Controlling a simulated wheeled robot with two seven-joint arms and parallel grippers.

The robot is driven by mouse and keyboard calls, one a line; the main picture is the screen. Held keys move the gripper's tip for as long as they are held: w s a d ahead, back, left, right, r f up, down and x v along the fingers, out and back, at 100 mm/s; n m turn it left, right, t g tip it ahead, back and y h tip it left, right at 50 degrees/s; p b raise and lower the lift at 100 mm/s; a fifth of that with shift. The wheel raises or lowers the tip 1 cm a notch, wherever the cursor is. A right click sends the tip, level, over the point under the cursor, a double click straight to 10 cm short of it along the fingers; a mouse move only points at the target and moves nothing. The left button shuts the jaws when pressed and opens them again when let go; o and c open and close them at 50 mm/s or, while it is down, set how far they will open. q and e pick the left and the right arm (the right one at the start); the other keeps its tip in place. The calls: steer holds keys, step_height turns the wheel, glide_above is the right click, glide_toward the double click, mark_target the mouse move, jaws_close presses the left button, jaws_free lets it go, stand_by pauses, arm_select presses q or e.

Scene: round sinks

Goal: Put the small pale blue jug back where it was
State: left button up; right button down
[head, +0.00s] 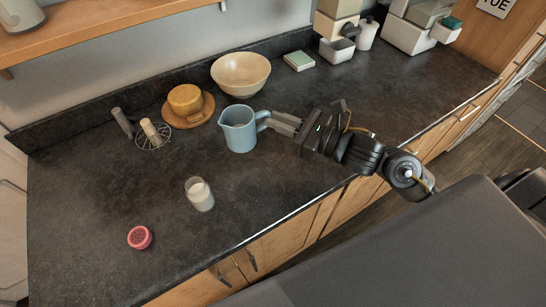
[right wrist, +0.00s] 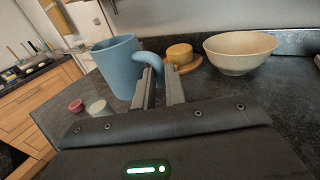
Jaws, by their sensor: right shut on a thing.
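The small pale blue jug (head: 239,130) is upright at the middle of the dark counter in the head view. It also shows in the right wrist view (right wrist: 117,66), with its handle toward my gripper. My right gripper (head: 272,122) comes in from the right and is shut on the jug's handle. In the right wrist view the fingers (right wrist: 161,84) are at the handle. I cannot tell whether the jug's base touches the counter. My left gripper is not in view.
A cream bowl (head: 241,73) and a yellow pot on a wooden board (head: 209,110) stand behind the jug. A whisk (head: 152,134) lies left. A white-filled glass (head: 200,195) and a pink round item (head: 139,237) are in front.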

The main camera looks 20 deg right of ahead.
mark_target(255, 127)
steer(key=s+n+g+y+b, duration=0.1)
steer(key=a+n+g+y+b, duration=0.1)
steer(key=g, duration=0.1)
steer(key=s+a+r+n+g+y+b, duration=0.1)
steer(key=y, duration=0.1)
steer(key=shift+s+a+r+n, duration=0.1)
steer(key=shift+s+a+n, duration=0.1)
steer(key=shift+s+n, duration=0.2)
steer(key=shift+s+n+g+y+b, duration=0.4)
steer(key=shift+s+g+b, duration=0.2)
steer(key=shift+g+b, duration=0.1)
steer(key=shift+s+d+g, duration=0.15)
steer(key=shift+s+g, duration=0.15)
